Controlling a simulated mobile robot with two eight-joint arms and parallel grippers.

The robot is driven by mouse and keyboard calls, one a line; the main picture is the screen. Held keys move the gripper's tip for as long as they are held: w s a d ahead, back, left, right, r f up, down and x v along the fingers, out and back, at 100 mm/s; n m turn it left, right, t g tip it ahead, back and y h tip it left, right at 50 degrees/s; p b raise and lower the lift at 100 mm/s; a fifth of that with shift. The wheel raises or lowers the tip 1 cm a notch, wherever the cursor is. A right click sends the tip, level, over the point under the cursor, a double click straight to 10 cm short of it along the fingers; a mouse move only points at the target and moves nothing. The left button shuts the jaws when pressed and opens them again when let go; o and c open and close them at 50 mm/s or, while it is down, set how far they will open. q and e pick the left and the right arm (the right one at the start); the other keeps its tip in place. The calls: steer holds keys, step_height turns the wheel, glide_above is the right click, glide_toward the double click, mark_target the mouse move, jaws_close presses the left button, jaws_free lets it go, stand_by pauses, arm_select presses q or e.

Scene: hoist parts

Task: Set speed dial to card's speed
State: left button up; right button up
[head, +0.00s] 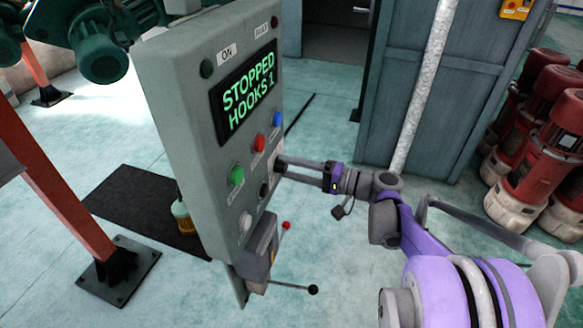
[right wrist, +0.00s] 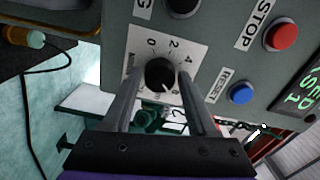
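The speed dial (right wrist: 160,74) is a round black knob on a white plate (right wrist: 190,45) marked with numbers including 0, 2 and 4. My right gripper (right wrist: 160,80) has one finger on each side of the knob, with a visible gap at both sides. Which number the knob points at is too small to tell. The control panel (head: 180,100) has a screen (head: 248,92) reading "STOPPED HOOKS 1". I cannot make out a speed card. My left gripper is not in view.
Close to the dial are a red STOP button (right wrist: 282,36) and a blue RESET button (right wrist: 240,94). A green button (head: 237,176) and a lever box (head: 258,250) are also on the panel. Red cylinders (head: 545,120) stand at the right. A red-orange post (head: 60,175) stands at the left.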

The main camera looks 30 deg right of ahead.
steer(key=shift+o, duration=1.2)
steer(key=b+v, duration=0.1)
steer(key=v, duration=1)
steer(key=shift+w, duration=0.1)
